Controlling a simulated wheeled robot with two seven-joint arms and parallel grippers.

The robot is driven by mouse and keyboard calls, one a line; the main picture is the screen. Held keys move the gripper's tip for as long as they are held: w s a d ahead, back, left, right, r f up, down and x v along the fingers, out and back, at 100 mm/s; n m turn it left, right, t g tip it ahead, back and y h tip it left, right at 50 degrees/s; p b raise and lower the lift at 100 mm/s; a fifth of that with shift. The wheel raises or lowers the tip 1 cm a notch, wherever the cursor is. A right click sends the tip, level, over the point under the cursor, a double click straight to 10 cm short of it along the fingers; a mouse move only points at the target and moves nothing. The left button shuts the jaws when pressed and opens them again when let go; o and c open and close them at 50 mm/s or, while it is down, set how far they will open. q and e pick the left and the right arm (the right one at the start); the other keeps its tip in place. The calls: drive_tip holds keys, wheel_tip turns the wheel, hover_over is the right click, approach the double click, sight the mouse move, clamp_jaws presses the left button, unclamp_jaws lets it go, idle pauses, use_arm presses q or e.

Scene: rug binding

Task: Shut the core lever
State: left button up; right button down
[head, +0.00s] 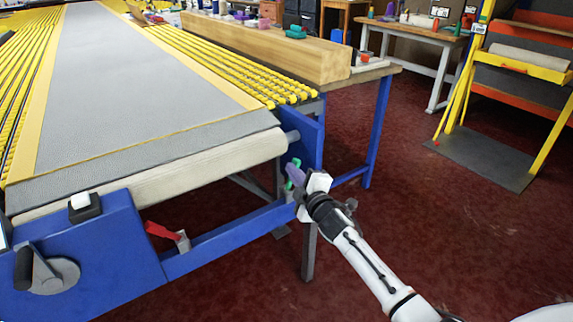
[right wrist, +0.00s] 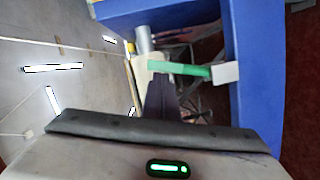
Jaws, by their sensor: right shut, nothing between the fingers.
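A green lever (right wrist: 180,69) with a white block (right wrist: 225,72) at its right end lies beside the blue frame in the right wrist view. Parts of the green lever (head: 289,185) show around my right gripper in the head view. My right gripper (head: 294,171) is shut and empty, its dark purple fingers (right wrist: 162,92) close to the lever; I cannot tell whether they touch it. A red lever (head: 163,232) sits on the lower rail at the left end. The cream roll (head: 160,176) spans the front of the table. My left gripper is not in view.
The blue end frame (head: 306,140) stands close to my right gripper. A hand crank (head: 50,272) is on the left blue housing. A long wooden beam (head: 265,48) lies on the table's right side. Dark red floor (head: 440,220) is clear at right, before a yellow rack (head: 468,75).

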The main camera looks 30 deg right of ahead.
drive_tip(key=shift+w+d+f+m+p, duration=0.15)
drive_tip(key=shift+d+m+p, duration=0.3)
drive_tip(key=shift+d, duration=0.25)
drive_tip(key=shift+s+d+f+m+p, duration=0.1)
drive_tip(key=shift+d+m+p, duration=0.35)
drive_tip(key=shift+d, duration=0.2)
drive_tip(key=shift+d, duration=0.1)
drive_tip(key=s+a+r+p, duration=0.3)
drive_tip(key=s+a+p, duration=0.1)
drive_tip(key=s, duration=0.6)
drive_tip(key=shift+a+r+y, duration=0.3)
drive_tip(key=shift+a+r, duration=0.1)
drive_tip(key=shift+a, duration=0.05)
